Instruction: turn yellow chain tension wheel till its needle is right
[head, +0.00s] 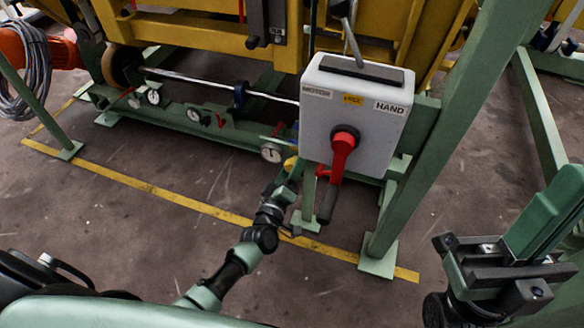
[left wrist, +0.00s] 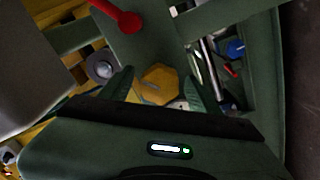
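The yellow chain tension wheel (head: 290,163) sits low on the green frame, beside a round white gauge (head: 271,153). The gauge's needle is too small to read surely. My left gripper (head: 287,180) is at the wheel in the head view, its fingers mostly hidden. In the left wrist view the wheel (left wrist: 159,84) shows as a yellow knob between the two parted green fingers of my left gripper (left wrist: 160,88). I cannot tell whether the fingers touch it. My right gripper (head: 500,272) is at the lower right, away from the machine; its finger gap is unclear.
A grey box (head: 357,110) marked MOTOR and HAND, with a red lever (head: 343,150), stands just above and right of the wheel. A green post (head: 435,130) rises to its right. Other gauges (head: 154,97) line the green beam. The floor in front is clear.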

